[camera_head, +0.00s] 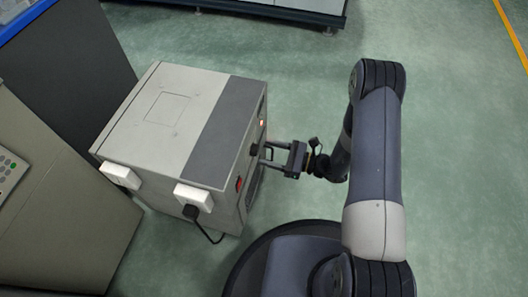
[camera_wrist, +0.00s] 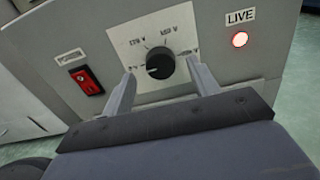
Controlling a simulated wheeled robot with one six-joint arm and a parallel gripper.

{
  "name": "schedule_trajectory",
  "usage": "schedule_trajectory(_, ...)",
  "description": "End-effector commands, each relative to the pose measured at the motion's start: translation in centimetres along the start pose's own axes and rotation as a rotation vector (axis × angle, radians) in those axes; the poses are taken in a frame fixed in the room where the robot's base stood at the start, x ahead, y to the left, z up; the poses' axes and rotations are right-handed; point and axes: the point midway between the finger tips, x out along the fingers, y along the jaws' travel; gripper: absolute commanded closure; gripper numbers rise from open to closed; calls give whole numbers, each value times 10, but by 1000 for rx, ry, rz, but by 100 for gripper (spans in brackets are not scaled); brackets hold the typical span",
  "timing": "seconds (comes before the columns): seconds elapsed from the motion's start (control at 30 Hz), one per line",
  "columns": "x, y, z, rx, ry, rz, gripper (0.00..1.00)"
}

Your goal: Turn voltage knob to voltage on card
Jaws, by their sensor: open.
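The black round voltage knob (camera_wrist: 160,62) sits on a white dial plate with several voltage labels around it, too blurred to read surely. A small light mark on the knob seems to point to the lower left. In the wrist view my gripper (camera_wrist: 160,66) is open, with one finger on each side of the knob; I cannot tell whether they touch it. In the head view my gripper (camera_head: 265,152) faces the front panel of the grey box (camera_head: 168,110) at the knob (camera_head: 254,150). I cannot make out a voltage card in either view.
A red switch (camera_wrist: 86,80) is left of the knob, and a lit red LIVE lamp (camera_wrist: 240,39) is to its right. White blocks (camera_head: 194,197) stick out of the box's near side, one with a black plug and cable. Grey cabinets stand at left. Green floor (camera_head: 300,75) is open beyond the arm.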

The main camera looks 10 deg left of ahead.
Motion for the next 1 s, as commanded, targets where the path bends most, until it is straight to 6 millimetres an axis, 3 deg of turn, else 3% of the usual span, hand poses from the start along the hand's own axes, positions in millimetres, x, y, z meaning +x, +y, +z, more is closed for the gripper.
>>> schedule_trajectory(0.2,20,0,0,0,0,1,43)
schedule_trajectory(0.57,24,0,0,0,0,0,43)
schedule_trajectory(1.0,24,0,0,0,0,0,78)
